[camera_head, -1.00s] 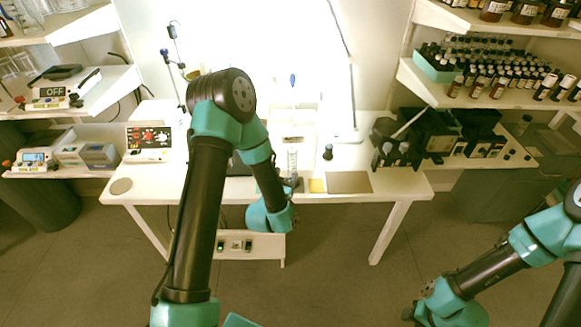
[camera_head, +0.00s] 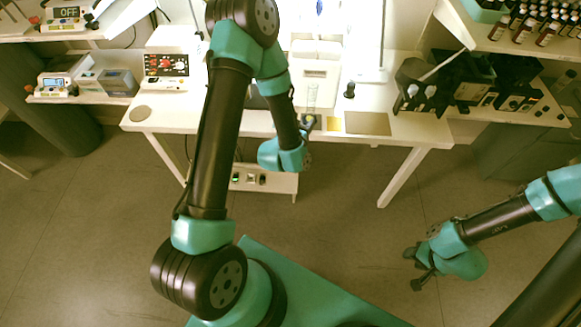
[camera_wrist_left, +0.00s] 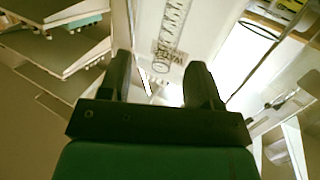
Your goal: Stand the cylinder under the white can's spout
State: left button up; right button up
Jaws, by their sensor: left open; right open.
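The clear cylinder (camera_head: 312,95) with scale marks stands at the front middle of the white table. What looks like the white can (camera_head: 317,72) is the pale body right behind it; its spout cannot be made out. My left gripper (camera_head: 308,122) is at the table's front edge, just in front of the cylinder's lower part. In the left wrist view its two fingers (camera_wrist_left: 160,75) are apart with nothing between them, and the marked cylinder (camera_wrist_left: 174,22) shows beyond them. My right gripper (camera_head: 418,268) is open and empty, over the floor at the right, away from the table.
A dark small bottle (camera_head: 349,90) and a yellow square (camera_head: 333,124) are close right of the cylinder. A grey-brown plate (camera_head: 367,124) lies beside them. A control box (camera_head: 166,66) stands left and black equipment (camera_head: 470,82) right. The table's front left is mostly clear.

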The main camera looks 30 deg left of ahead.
pick_arm(q)
jog(key=s+d+f+g+h, duration=0.3)
jog(key=s+f+g, duration=0.5)
jog(key=f, duration=0.3)
jog(key=s+d+f+n+g+h, duration=0.1)
jog(key=s+d+f+g, duration=0.1)
jog(key=s+g, duration=0.5)
jog(key=s+f, duration=0.1)
jog(key=s, duration=0.4)
jog(key=shift+f+g, duration=0.3)
jog(key=shift+o, duration=0.4)
jog(key=shift+d, duration=0.1)
jog(key=shift+w, duration=0.1)
